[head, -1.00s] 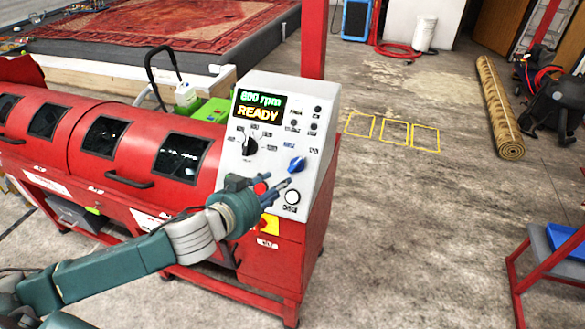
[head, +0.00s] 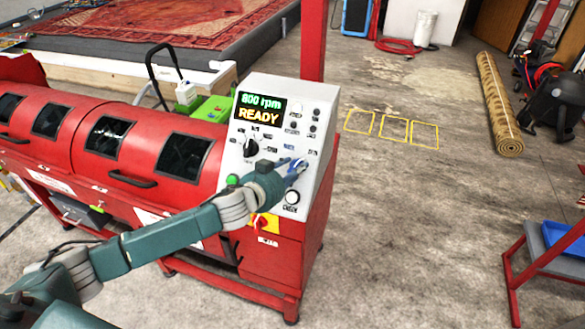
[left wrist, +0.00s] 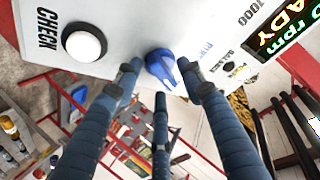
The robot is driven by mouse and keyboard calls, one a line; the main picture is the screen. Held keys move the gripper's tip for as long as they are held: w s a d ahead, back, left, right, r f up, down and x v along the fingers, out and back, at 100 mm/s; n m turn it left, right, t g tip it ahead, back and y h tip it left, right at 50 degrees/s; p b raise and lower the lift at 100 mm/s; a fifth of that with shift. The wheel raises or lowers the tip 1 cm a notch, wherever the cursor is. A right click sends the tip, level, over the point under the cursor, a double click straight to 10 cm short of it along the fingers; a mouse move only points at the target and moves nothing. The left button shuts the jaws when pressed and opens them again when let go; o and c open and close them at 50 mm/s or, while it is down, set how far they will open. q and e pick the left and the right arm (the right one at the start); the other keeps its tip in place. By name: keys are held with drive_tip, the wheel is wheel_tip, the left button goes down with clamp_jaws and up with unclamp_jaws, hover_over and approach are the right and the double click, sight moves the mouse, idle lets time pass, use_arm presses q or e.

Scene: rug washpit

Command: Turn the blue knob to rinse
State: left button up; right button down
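The blue knob (left wrist: 160,68) is on the sloped light-grey control panel (head: 318,135) of the red machine. My left gripper (head: 294,168) is at the panel and mostly covers the knob in the head view. In the left wrist view its fingers (left wrist: 159,78) are spread, one on each side of the knob and a third below it. The fingers are not closed on it, and I cannot tell whether any touches. The knob has a pale pointer mark; the word rinse is not readable. The display (head: 259,108) reads 800 rpm and READY. My right gripper is not in view.
A white CHECK button (left wrist: 84,43) sits beside the knob. A black selector knob (head: 250,146) is higher on the panel, and a red-and-yellow switch (head: 265,222) is below. A red post (head: 313,40) rises behind the panel. The concrete floor to the right is largely clear.

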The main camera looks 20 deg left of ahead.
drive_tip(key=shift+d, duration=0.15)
use_arm(q)
drive_tip(key=shift+c, duration=0.7)
clamp_jaws()
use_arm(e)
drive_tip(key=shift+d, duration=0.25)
